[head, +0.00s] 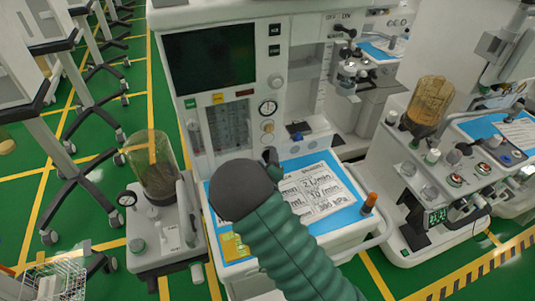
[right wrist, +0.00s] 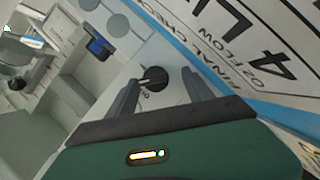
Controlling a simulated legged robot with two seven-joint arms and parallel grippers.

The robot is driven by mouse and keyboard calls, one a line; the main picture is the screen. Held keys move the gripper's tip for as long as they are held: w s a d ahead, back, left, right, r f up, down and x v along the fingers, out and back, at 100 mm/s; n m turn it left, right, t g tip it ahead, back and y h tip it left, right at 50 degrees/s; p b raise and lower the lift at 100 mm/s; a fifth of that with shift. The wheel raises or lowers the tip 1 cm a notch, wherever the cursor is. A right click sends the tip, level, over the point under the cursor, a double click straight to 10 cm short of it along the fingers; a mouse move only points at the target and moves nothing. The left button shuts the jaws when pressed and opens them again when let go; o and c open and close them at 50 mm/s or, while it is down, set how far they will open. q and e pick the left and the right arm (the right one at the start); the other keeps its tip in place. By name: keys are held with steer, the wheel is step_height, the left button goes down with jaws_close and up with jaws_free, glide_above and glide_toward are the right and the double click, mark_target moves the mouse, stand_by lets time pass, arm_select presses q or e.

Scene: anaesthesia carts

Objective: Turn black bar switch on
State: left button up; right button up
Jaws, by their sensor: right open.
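The black bar switch (right wrist: 154,78) is a round dark knob with a pale bar, set on the pale machine face in the right wrist view. My right gripper (right wrist: 161,90) is open, with one finger on each side of the switch in that view. Whether the fingers touch it I cannot tell. In the head view my right gripper (head: 271,156) points at the front of the anaesthesia machine (head: 330,95), above its work shelf, and my arm hides the switch there. My left gripper is not in view.
A white and blue instruction sheet (head: 318,190) lies on the shelf just under my right arm. An orange-topped item (head: 369,203) stands at its right edge. A small blue and black part (head: 295,131) sits close by. A clear canister (head: 152,170) stands at left.

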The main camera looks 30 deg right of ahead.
steer(key=shift+s+d+r, duration=0.15)
steer(key=shift+s, duration=0.15)
steer(key=shift+s+d, duration=0.1)
steer(key=shift+c, duration=0.9)
steer(key=shift+d, duration=0.2)
steer(key=c, duration=0.5)
jaws_close()
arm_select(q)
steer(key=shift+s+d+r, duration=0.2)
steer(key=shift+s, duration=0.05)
